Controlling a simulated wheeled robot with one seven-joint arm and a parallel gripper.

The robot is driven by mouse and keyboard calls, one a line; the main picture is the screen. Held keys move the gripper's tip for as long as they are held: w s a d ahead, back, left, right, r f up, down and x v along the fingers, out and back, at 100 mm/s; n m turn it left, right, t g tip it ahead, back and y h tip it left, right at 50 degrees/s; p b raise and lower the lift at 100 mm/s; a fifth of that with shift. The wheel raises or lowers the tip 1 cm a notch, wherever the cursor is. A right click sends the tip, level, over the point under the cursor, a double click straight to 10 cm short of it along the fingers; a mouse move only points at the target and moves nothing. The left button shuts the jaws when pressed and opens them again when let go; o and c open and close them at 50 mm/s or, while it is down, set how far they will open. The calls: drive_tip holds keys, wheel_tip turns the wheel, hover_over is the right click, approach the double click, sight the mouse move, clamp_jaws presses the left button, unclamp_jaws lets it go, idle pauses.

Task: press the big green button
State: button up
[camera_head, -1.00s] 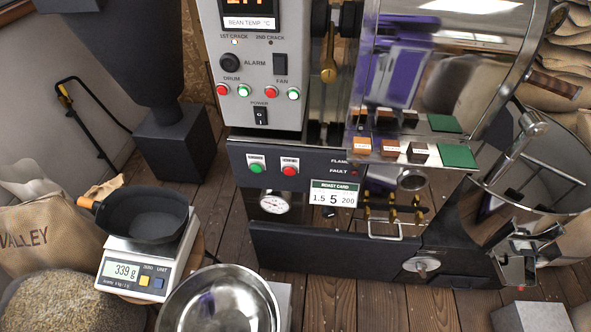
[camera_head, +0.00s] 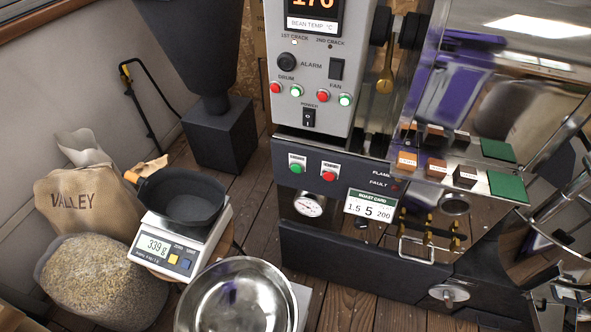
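The big green button (camera_head: 296,168) sits under a small white label on the roaster's dark lower panel (camera_head: 345,181), left of a red button (camera_head: 328,176) of like size. Smaller green buttons show on the grey control box above, one in the drum pair (camera_head: 296,91) and one in the fan pair (camera_head: 345,99). Nothing covers the big green button in this view. My gripper is not in view, so I cannot see how it stands relative to the button.
A scale (camera_head: 178,248) with a dark pan (camera_head: 185,197) and a steel bowl (camera_head: 240,300) stand in front, left of the roaster. Wooden floor shows between.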

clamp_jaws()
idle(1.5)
